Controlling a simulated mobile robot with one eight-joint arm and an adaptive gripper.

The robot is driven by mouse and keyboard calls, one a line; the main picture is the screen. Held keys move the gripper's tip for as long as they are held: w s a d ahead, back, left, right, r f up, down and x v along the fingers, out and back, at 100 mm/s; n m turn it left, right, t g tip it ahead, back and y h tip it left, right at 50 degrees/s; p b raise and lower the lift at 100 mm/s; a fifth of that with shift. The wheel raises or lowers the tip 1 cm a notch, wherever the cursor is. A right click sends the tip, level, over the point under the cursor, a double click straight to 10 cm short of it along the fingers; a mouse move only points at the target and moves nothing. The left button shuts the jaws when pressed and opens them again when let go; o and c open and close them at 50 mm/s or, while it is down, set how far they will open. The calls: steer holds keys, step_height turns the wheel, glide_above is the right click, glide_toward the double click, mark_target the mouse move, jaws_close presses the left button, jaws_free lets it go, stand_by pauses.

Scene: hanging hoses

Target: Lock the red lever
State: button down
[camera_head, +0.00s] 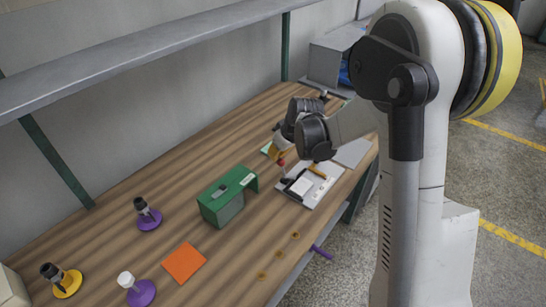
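A small red tip (282,162), which looks like the red lever, shows at the left side of a light grey board (322,189) on the workbench. The board carries a white block with black parts (300,186) and an orange handle (317,172). My gripper (278,152) is at the end of my arm, reaching down just above and beside the red tip. It is small in view and partly hidden by my own wrist. I cannot tell whether its fingers touch the lever or are open or shut.
A green box (228,197) stands left of the board. An orange square (183,263) and several round stands, such as a yellow one (67,284), are on the near left bench. A purple rod (321,252) sticks out at the front edge. A shelf (130,55) runs above.

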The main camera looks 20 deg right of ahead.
steer(key=shift+s+d+r+t+y+b, duration=0.4)
steer(key=shift+s+d+t+y, duration=0.3)
steer(key=shift+t, duration=0.4)
steer(key=shift+s+d+r, duration=0.15)
steer(key=shift+s+d, duration=0.05)
steer(key=shift+s, duration=0.2)
steer(key=shift+s+d+r, duration=0.1)
steer(key=shift+s+d, duration=0.1)
steer(key=shift+s, duration=0.2)
steer(key=shift+s+d, duration=0.1)
steer(key=shift+s, duration=0.05)
steer(key=shift+s+d+f, duration=0.15)
steer(key=shift+s+f, duration=0.05)
steer(key=shift+s, duration=0.1)
steer(key=shift+w+r, duration=0.2)
steer(key=shift+w, duration=0.2)
steer(key=w+r+p+v, duration=0.1)
steer(key=p+v, duration=0.2)
steer(key=v, duration=0.5)
steer(key=shift+a+p, duration=0.3)
